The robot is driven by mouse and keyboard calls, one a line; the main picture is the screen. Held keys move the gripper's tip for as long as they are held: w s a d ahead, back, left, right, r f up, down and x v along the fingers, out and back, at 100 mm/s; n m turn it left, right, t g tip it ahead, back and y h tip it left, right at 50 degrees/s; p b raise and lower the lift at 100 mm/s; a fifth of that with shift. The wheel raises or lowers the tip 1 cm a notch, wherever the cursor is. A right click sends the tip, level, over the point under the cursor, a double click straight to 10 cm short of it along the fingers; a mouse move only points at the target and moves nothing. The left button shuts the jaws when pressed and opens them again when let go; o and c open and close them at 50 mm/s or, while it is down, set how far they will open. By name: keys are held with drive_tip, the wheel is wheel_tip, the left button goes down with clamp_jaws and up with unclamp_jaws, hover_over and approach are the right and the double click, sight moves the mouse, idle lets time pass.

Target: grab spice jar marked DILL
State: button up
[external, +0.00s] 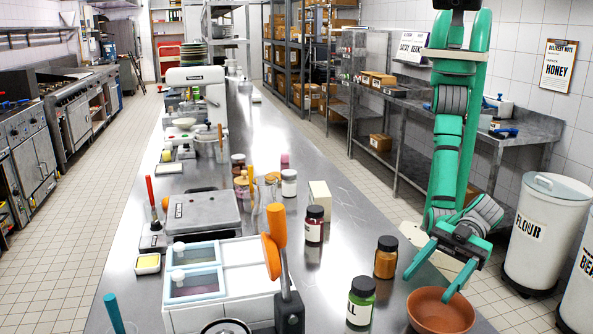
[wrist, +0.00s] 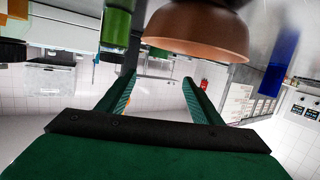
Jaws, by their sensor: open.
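A green jar (external: 361,302) with a black lid stands upright on the steel counter at the front; only an "L" of its white label is readable. A green jar body, apparently the same one, shows at the top of the wrist view (wrist: 117,22). My gripper (external: 427,287) is open and empty, to the right of the green jar and by the terracotta bowl (external: 440,316). In the wrist view my open fingers (wrist: 160,77) have nothing between them; the bowl (wrist: 200,38) shows beyond them, upper right.
An orange-brown jar (external: 386,260) with a black lid stands just behind the green jar. A dark red jar (external: 314,227) and a cream block (external: 320,200) stand farther back. A white bin unit (external: 225,280) with an orange-handled tool is to the left.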

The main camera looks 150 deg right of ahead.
sight(371, 280)
drive_tip(key=w+d+m+g+h, duration=0.1)
drive_tip(key=d, duration=0.2)
drive_tip(key=w+d+f+m+g+h, duration=0.1)
drive_tip(key=w+d, duration=0.1)
drive_tip(key=d, duration=0.2)
drive_tip(key=w+d+m+g, duration=0.1)
drive_tip(key=d+m, duration=0.1)
drive_tip(key=d, duration=0.2)
drive_tip(key=shift+w+d+f+g+h, duration=0.2)
drive_tip(key=shift+w+f+g+h, duration=0.1)
drive_tip(key=shift+h, duration=0.1)
drive_tip(key=shift+x, duration=2.95)
drive_tip(key=shift+s+f, duration=0.1)
drive_tip(key=shift+f, duration=0.1)
drive_tip(key=c, duration=1.4)
drive_tip(key=shift+o, duration=0.2)
